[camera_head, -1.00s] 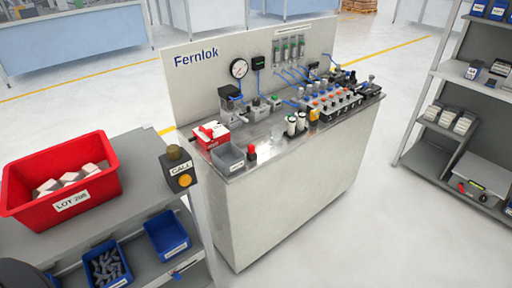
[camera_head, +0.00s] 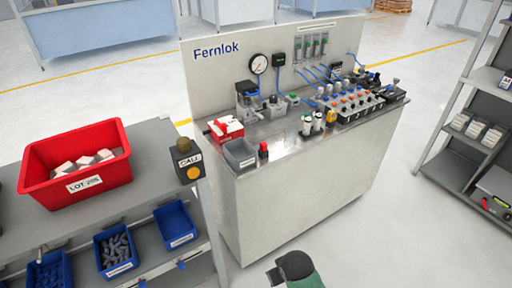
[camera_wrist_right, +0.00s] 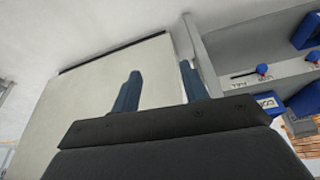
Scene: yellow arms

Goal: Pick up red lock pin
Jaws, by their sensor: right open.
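A small red-topped piece with a dark base (camera_head: 263,150), which looks like the red lock pin, stands upright near the front edge of the steel bench top (camera_head: 285,147), right of a grey bin. It is too small to see in detail. In the right wrist view my right gripper (camera_wrist_right: 160,72) is open, its two dark blue fingers apart with nothing between them. It is apart from the bench top, and the pin does not show in that view. My left gripper is not in view.
Valves and bottles crowd the bench to the right.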

